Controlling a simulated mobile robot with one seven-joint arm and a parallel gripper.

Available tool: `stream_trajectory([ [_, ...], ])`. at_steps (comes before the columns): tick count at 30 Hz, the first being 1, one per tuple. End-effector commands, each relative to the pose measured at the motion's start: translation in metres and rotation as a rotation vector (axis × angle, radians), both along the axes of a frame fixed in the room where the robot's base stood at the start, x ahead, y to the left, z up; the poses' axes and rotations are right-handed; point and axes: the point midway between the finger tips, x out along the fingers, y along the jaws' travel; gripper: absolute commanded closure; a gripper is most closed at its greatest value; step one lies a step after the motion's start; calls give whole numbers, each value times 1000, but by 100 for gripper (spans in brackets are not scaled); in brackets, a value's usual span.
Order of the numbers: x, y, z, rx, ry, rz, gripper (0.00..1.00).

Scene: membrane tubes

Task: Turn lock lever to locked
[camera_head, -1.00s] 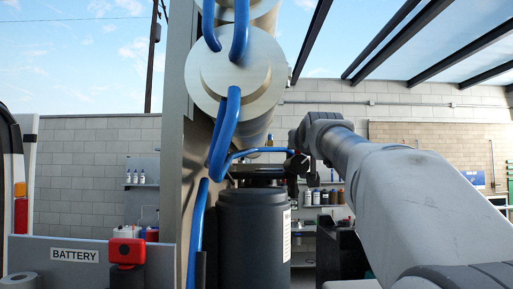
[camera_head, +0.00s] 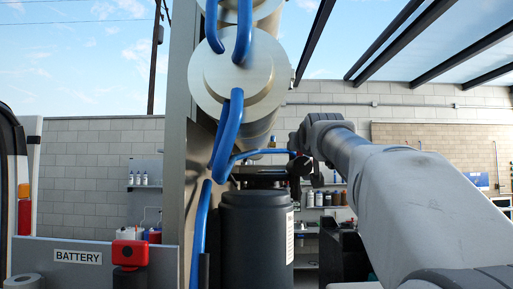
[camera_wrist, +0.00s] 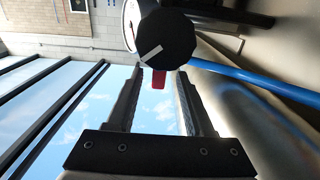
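In the wrist view a round black knob (camera_wrist: 165,40) with a white line mark lies just beyond my fingertips. A short red tab (camera_wrist: 159,79), which may be the lock lever, sticks out from the knob towards my gripper (camera_wrist: 160,73). The two dark fingers are apart, one on each side of the red tab, with visible gaps. The lever cannot be made out clearly there.
A blue hose (camera_head: 229,125) runs down the steel post, and a blue pipe (camera_wrist: 255,77) passes close to the knob. A large metal tube end (camera_head: 230,75) is above. A red switch (camera_head: 130,253) and a BATTERY panel (camera_head: 78,257) are at lower left.

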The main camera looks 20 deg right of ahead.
Motion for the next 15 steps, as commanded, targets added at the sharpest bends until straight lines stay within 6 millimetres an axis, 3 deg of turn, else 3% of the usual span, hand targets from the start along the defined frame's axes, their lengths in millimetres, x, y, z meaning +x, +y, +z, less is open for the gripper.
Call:
stream_trajectory([
  [8,-3,1,-2,2,2,0,48],
  [15,-34,9,-3,2,0,1,48],
])
